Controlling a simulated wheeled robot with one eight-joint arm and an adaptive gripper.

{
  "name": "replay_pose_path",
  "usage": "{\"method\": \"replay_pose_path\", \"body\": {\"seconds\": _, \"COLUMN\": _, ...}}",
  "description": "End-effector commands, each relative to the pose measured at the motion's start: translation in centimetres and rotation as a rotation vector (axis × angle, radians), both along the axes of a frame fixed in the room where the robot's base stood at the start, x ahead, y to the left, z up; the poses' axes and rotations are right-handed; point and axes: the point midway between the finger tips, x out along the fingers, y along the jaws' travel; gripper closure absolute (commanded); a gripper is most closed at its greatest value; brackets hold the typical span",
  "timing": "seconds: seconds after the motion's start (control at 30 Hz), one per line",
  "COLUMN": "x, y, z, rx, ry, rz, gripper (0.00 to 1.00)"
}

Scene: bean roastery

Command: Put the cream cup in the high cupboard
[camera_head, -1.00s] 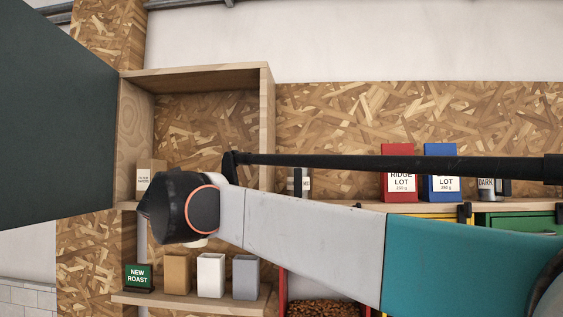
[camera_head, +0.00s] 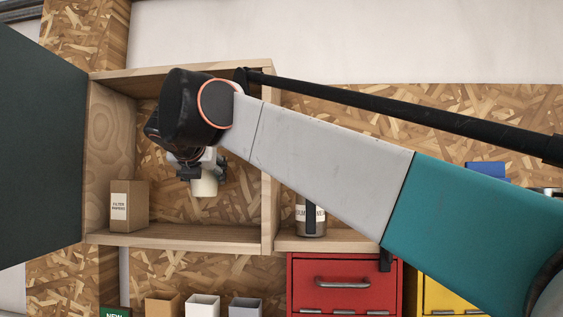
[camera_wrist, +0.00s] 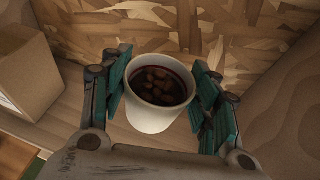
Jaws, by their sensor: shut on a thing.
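The cream cup (camera_wrist: 152,112) is upright between my gripper's fingers and holds dark brown beans. My gripper (camera_wrist: 160,90) is shut on it, one teal-padded finger on each side. In the head view the cup (camera_head: 204,182) hangs below my wrist, in front of the cupboard's back panel and above its floor. My gripper (camera_head: 202,172) is partly hidden there by the wrist. The high cupboard (camera_head: 170,236) is an open wooden box with its dark door (camera_head: 38,150) swung out to the left.
A brown filter paper box (camera_head: 138,206) stands on the cupboard floor at left. The floor's middle and right look clear. The cupboard's right wall (camera_head: 267,170) is close to my arm. A jar (camera_head: 311,218) stands on the shelf to the right, above red drawers (camera_head: 343,280).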

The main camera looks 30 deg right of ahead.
Motion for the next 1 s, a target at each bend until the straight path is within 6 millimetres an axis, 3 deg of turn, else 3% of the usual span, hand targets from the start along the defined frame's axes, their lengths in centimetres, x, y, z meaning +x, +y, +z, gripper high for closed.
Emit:
{"method": "replay_pose_path", "body": {"seconds": 0.2, "x": 0.0, "y": -0.3, "z": -3.2, "rx": 0.000, "ry": 0.000, "rz": -0.004, "gripper": 0.76}}
{"method": "replay_pose_path", "body": {"seconds": 0.7, "x": -0.1, "y": -0.1, "z": -8.1, "rx": 0.000, "ry": 0.000, "rz": -0.001, "gripper": 0.76}}
{"method": "replay_pose_path", "body": {"seconds": 1.0, "x": -0.1, "y": -0.1, "z": -8.6, "rx": 0.000, "ry": 0.000, "rz": 0.000, "gripper": 0.76}}
